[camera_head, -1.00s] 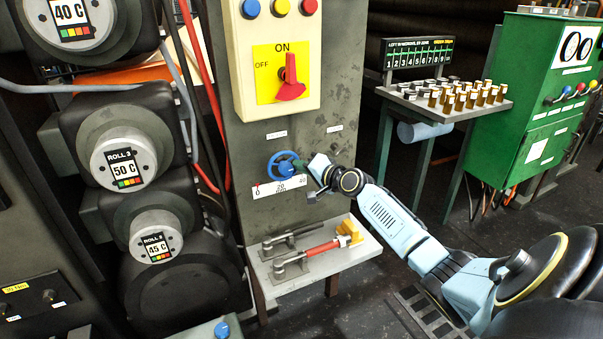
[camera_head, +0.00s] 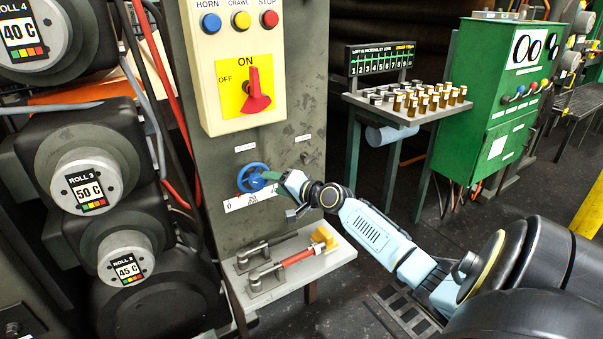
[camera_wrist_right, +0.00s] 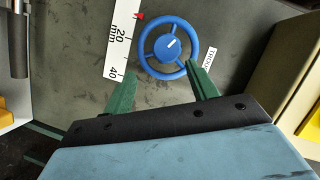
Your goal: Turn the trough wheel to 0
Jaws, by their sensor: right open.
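The blue trough wheel (camera_head: 252,178) is on the grey panel under the control box; in the right wrist view it (camera_wrist_right: 168,48) has three spokes and a white mark on its hub. A white mm scale (camera_head: 250,201) runs beside it, also in the wrist view (camera_wrist_right: 121,40). The red pointer (camera_wrist_right: 140,15) lies on the 0 side of 20; the wrist view cuts off the scale's 0 end. My right gripper (camera_wrist_right: 161,69) is open, its green fingers spread on either side of the wheel's near rim. I cannot tell whether they touch it. My left gripper is out of view.
The control box (camera_head: 283,100) with a red switch (camera_head: 256,92) is above the wheel. A shelf (camera_head: 335,258) with a red-handled clamp (camera_head: 300,256) juts out below. Hoses and rolls fill the left. A sample stand (camera_head: 420,112) and green cabinet (camera_head: 500,105) are right.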

